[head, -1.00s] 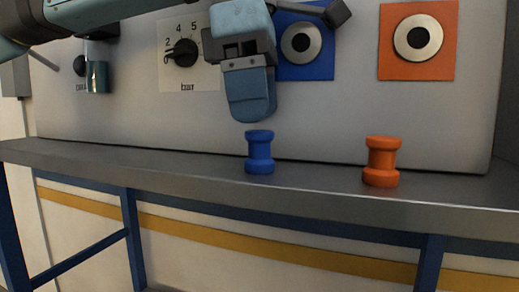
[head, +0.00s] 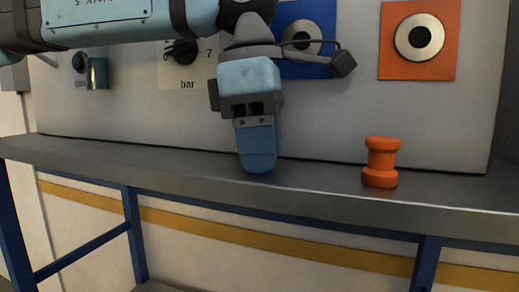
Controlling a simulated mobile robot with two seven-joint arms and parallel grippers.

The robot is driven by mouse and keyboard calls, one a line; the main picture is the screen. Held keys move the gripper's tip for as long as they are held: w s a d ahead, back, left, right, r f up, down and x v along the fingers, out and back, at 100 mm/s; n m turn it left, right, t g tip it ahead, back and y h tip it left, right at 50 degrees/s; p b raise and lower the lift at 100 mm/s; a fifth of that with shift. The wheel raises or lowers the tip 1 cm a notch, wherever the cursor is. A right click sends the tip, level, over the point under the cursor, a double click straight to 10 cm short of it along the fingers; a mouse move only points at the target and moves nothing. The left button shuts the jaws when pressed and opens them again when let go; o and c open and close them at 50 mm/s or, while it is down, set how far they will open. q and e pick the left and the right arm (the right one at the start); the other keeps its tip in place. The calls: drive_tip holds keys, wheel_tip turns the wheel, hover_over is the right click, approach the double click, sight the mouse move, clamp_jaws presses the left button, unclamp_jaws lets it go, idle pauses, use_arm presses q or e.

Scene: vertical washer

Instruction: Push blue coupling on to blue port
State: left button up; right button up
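My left gripper (head: 258,160) points down at the shelf, right where the blue coupling stood; its finger hides the coupling fully. I cannot tell whether the fingers are open around it or shut on it. The blue port (head: 302,36) is a metal ring on a blue square plate on the wall panel, above and to the right of the gripper. My wrist and a dark bracket partly cover the plate. My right gripper is not in view.
An orange coupling (head: 380,162) stands upright on the metal shelf (head: 120,160), right of the gripper. An orange port (head: 419,38) is above it on the panel. A pressure dial (head: 182,52) and a small knob (head: 97,73) are on the left. The shelf between gripper and orange coupling is clear.

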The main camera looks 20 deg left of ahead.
use_arm(q)
drive_tip(key=shift+c, duration=0.5)
drive_tip(key=shift+r, duration=0.15)
drive_tip(key=shift+s+r, duration=0.15)
drive_tip(key=shift+r, duration=0.4)
wheel_tip(320, 180, up, 6)
drive_tip(key=shift+f, duration=0.15)
drive_tip(key=s+b, duration=0.4)
drive_tip(key=s, duration=1.5)
drive_tip(key=shift+s+a+b, duration=0.3)
drive_tip(key=shift+s+b, duration=0.05)
drive_tip(key=shift+b, duration=0.05)
drive_tip(key=shift+w+f, duration=0.1)
